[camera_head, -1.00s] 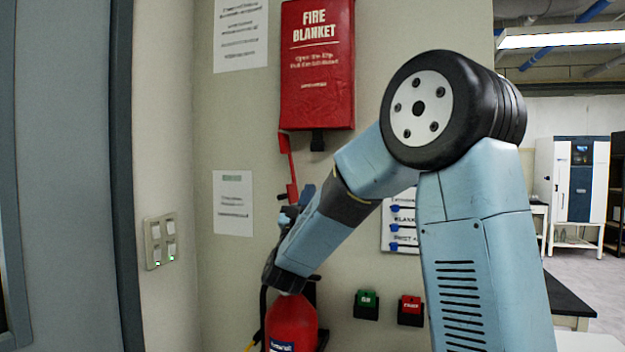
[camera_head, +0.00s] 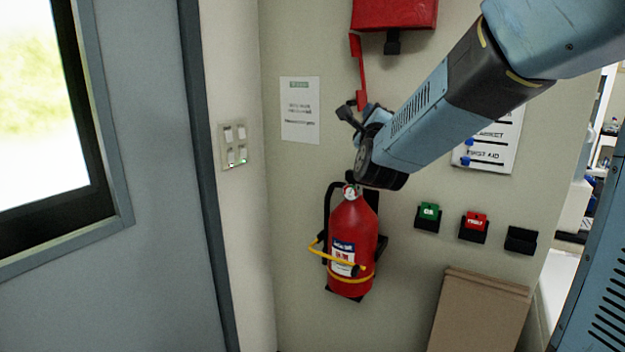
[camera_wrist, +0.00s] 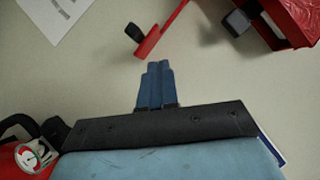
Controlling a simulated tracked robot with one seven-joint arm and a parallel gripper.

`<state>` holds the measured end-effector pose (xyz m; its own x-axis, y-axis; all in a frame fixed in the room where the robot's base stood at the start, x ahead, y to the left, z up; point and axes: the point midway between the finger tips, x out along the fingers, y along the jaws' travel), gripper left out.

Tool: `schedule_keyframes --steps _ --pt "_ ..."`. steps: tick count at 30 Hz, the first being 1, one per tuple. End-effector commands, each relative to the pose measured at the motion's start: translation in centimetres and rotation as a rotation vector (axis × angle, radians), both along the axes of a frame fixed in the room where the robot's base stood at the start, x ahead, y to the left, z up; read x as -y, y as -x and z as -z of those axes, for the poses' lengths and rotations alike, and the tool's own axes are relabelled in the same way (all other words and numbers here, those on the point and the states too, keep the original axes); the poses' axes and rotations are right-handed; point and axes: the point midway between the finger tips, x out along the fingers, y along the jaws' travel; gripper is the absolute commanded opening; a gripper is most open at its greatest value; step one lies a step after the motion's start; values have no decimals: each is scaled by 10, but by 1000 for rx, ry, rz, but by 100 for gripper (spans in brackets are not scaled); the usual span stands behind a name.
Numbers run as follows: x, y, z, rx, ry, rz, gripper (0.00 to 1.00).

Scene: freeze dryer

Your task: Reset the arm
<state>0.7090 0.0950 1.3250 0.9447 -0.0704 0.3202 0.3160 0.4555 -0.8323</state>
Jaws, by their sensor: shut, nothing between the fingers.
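My arm reaches in from the right in the head view, bent downward at the elbow, with its wrist in front of the wall just above the fire extinguisher. My gripper (camera_wrist: 156,66) shows in the wrist view with its two blue fingers together and nothing between them. In the head view the gripper is mostly hidden behind the wrist. The fingertips point toward a red strip (camera_wrist: 163,30) with a black end on the wall; I cannot tell the gap between them.
A red fire extinguisher (camera_head: 352,240) hangs close below my wrist. A red fire blanket case (camera_head: 395,12) is above. A grey door (camera_head: 150,200) stands at left.

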Motion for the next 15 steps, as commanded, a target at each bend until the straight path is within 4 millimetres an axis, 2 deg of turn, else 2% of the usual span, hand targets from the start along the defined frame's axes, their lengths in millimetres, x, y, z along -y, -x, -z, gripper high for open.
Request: schedule_keyframes --steps 8,15 --pt "5 35 22 -297 482 -22 0" --pt "19 84 53 -527 915 -105 0"
